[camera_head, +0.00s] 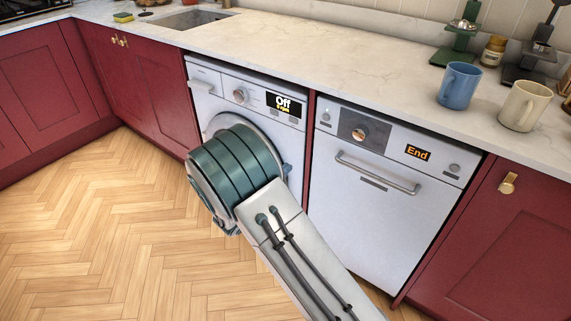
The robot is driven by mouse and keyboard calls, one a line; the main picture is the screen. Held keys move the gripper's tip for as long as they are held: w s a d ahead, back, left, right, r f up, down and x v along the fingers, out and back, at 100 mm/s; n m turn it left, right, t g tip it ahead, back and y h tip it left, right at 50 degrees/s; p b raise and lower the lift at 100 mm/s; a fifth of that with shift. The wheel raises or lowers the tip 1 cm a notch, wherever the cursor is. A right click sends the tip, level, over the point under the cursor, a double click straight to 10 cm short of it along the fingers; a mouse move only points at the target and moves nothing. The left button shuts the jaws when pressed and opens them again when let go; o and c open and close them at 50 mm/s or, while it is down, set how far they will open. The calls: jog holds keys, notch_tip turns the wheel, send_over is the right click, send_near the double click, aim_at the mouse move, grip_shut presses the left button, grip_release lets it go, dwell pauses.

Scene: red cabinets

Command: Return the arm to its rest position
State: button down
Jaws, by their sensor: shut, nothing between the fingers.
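My arm reaches up from the bottom centre of the head view, in front of the washing machine. A pale link (290,235) with two dark hoses leads to a large joint with teal bands (232,165). The joint overlaps the washer's round door in the picture. My gripper does not show; I cannot tell where it is beyond the joint.
The washing machine (205,88) reads "Off"; its door is mostly hidden. The dishwasher (360,215) at its right reads "End" and is shut. Blue mug (459,86) and cream mug (524,106) stand on the counter (330,50). The wooden floor (110,230) at left is clear.

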jog(key=shift+r, duration=0.1)
jog(key=s+d+r+m+g+p, duration=0.55)
jog(key=d+r+m, duration=0.25)
jog(key=d, duration=0.2)
jog(key=s+d+r+m+g+p, duration=0.4)
jog(key=s+d+r+m+g, duration=0.35)
jog(key=d, duration=0.25)
jog(key=s+r+m+y+p, duration=1)
jog(key=s+r+m+p, duration=0.1)
jog(key=s+r+m, duration=0.3)
notch_tip(320, 180, up, 2)
jog(key=shift+s+a+t, duration=0.2)
jog(key=shift+s+t, duration=0.2)
jog(key=shift+s, duration=0.5)
